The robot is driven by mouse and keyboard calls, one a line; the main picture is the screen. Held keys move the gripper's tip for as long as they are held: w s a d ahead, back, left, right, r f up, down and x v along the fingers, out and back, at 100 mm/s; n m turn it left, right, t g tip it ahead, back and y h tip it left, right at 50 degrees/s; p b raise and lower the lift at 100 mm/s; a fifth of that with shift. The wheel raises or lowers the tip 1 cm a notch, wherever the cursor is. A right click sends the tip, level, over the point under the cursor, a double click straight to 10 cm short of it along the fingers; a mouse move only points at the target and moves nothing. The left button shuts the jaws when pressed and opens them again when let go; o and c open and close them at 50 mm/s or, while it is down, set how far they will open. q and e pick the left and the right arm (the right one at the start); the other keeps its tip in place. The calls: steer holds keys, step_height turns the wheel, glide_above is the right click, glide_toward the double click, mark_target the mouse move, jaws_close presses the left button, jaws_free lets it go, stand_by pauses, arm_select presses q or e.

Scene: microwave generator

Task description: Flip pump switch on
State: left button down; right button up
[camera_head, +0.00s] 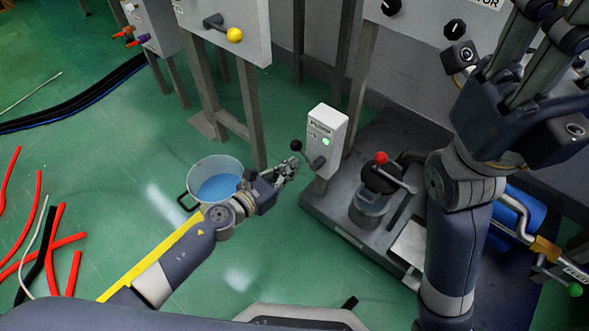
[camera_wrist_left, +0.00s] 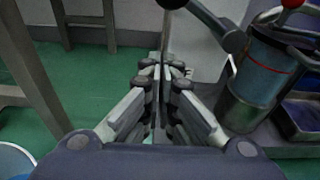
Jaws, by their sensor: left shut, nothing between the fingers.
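The white pump box (camera_head: 327,127) is on a grey post in the middle of the head view, with a bright green light on its face. Its switch is a lever with a black knob (camera_head: 296,146), angled up and to the left from its pivot. My left gripper (camera_head: 292,164) is shut and empty, just below the knob. In the left wrist view the shut fingertips (camera_wrist_left: 162,72) are below the lever (camera_wrist_left: 205,14). I cannot tell if they touch it. My right gripper (camera_head: 540,45) is close to the camera at top right, with its fingertips cut off.
A bucket of blue liquid (camera_head: 215,184) stands left of my left gripper. A pump with a red-knobbed lever (camera_head: 381,158) stands right of the box on a grey base (camera_head: 335,221). Red tubes (camera_head: 40,248) lie at far left. A yellow-knobbed lever (camera_head: 234,35) is above.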

arm_select(q)
steer(key=v, duration=0.9)
steer(key=shift+r, duration=0.1)
